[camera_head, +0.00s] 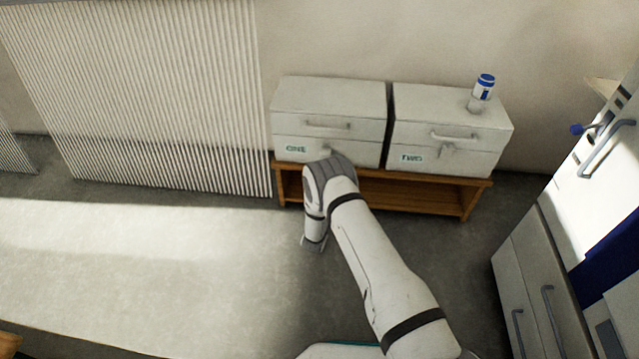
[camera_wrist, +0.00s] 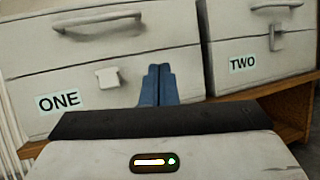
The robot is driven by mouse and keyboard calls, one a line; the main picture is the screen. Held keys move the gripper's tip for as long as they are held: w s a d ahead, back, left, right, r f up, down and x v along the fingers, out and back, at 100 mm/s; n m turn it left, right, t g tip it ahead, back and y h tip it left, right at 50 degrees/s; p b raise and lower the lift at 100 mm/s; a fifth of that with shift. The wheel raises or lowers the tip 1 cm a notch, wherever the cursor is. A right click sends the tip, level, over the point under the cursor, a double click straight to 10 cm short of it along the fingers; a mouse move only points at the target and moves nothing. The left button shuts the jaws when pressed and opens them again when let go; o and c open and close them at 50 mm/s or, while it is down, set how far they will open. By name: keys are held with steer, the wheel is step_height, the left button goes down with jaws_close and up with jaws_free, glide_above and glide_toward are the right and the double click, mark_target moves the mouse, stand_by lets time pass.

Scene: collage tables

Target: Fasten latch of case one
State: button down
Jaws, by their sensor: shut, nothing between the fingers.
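Case one (camera_head: 330,98) is a pale grey box with its lid down, labelled ONE; its front also shows in the wrist view (camera_wrist: 60,65). Its handle (camera_wrist: 98,22) is on the lid front. Its small pale latch (camera_wrist: 108,77) sits below the lid seam, turned sideways to the left. My gripper (camera_wrist: 159,72) has its blue fingers together and empty, in front of the case's right part, right of the latch in the picture. I see no contact with the latch. In the head view my arm covers part of the case's lower front.
Case two (camera_head: 450,115), labelled TWO, stands to the right with its latch (camera_wrist: 277,40) pointing up and down. A blue-capped jar (camera_head: 483,88) stands on it. Both cases rest on a wooden bench (camera_head: 420,190). A ribbed radiator (camera_head: 140,95) is left; drawers (camera_head: 545,290) are right.

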steer(key=s+a+f+n+t+y+b, duration=0.1)
steer(key=s+a+f+n+y, duration=0.1)
steer(key=f, duration=0.3)
steer(key=s+a+f+n+y+b, duration=0.1)
steer(key=s+a+f+n+y, duration=0.1)
steer(key=f+y, duration=0.3)
steer(key=shift+a+f+n+t, duration=0.3)
steer(key=shift+a+f+t, duration=0.15)
steer(key=shift+a, duration=0.45)
steer(key=b, duration=0.5)
glide_toward(326, 154)
steer(key=w+f, duration=0.2)
steer(key=w, duration=0.4)
steer(key=shift+s+r, duration=0.1)
steer(key=shift+r, duration=0.45)
